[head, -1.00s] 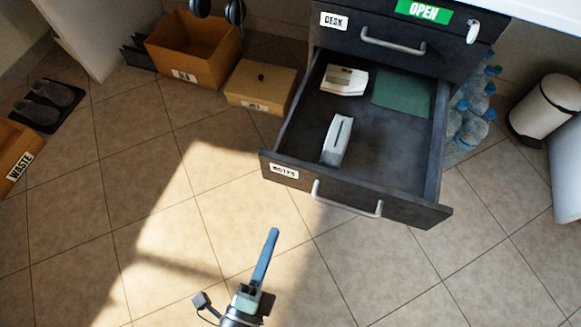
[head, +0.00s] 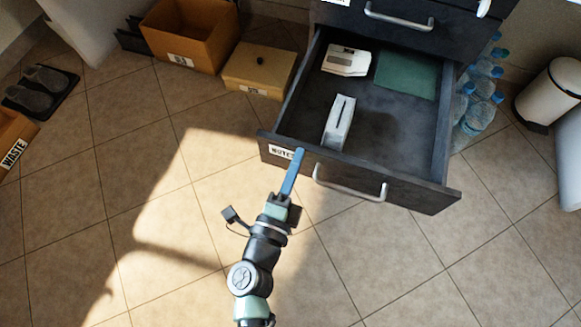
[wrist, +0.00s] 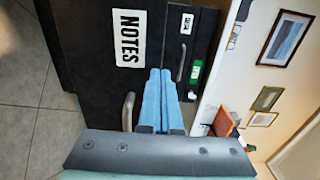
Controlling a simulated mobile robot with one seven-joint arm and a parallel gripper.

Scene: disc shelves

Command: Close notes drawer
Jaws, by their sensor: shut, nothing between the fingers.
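The notes drawer (head: 410,193) is dark grey and pulled out far from its cabinet. Its front carries a "NOTES" label at the left and a silver bar handle (head: 348,184). Inside lie a white holder (head: 339,122), a white box-like item (head: 346,61) and a green sheet (head: 406,75). My gripper (head: 297,158) is shut and empty, its blue fingers overlapping the drawer front just right of the label. In the wrist view the fingers (wrist: 162,95) point at the dark front below the "NOTES" label (wrist: 129,38). I cannot tell whether they touch it.
The upper desk drawer (head: 400,40) is shut above. An open orange-brown box (head: 185,45) and a lidded box (head: 258,70) stand to the left. Bottles (head: 480,105) and a white bin (head: 552,92) stand to the right. The tiled floor in front is clear.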

